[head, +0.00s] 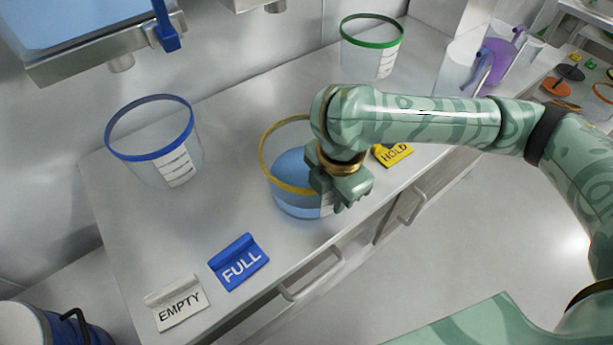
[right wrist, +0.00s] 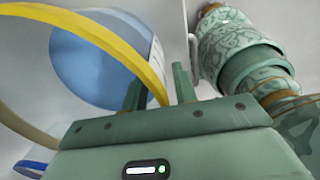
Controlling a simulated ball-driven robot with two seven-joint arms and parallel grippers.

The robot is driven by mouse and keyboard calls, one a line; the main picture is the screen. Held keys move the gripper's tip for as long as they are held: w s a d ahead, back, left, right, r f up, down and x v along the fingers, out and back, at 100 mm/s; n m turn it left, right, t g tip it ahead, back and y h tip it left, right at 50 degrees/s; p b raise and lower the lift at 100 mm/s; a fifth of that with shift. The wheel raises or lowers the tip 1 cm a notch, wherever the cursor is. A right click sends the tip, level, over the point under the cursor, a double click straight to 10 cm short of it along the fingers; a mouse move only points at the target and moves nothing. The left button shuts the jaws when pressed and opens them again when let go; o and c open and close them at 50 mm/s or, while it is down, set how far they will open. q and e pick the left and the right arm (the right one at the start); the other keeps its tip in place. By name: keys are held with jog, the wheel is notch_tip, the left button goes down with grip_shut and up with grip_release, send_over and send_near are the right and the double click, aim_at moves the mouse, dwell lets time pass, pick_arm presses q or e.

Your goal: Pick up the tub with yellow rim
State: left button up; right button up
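The tub with yellow rim (head: 266,152) is clear, holds something blue, and stands upright on the steel counter. Its right side is hidden behind my right gripper. My right gripper (head: 345,192) is at the tub's right side, pointing down at its rim. In the right wrist view, the yellow rim (right wrist: 110,42) runs to the space between my two fingers (right wrist: 160,88). The fingers stand apart, with a gap beside the rim; I see no clear grip. My left gripper is not in view.
A blue-rimmed tub (head: 150,155) stands left, a green-rimmed tub (head: 372,45) behind. EMPTY (head: 180,302), FULL (head: 238,262) and HOLD (head: 393,153) signs line the counter's front edge. A blue-bottomed scale-like unit (head: 95,55) overhangs at upper left. Drawer handles (head: 312,275) project below.

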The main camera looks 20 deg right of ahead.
jog(key=shift+f, duration=0.2)
jog(key=shift+c, duration=0.3)
grip_shut()
dwell(1.0)
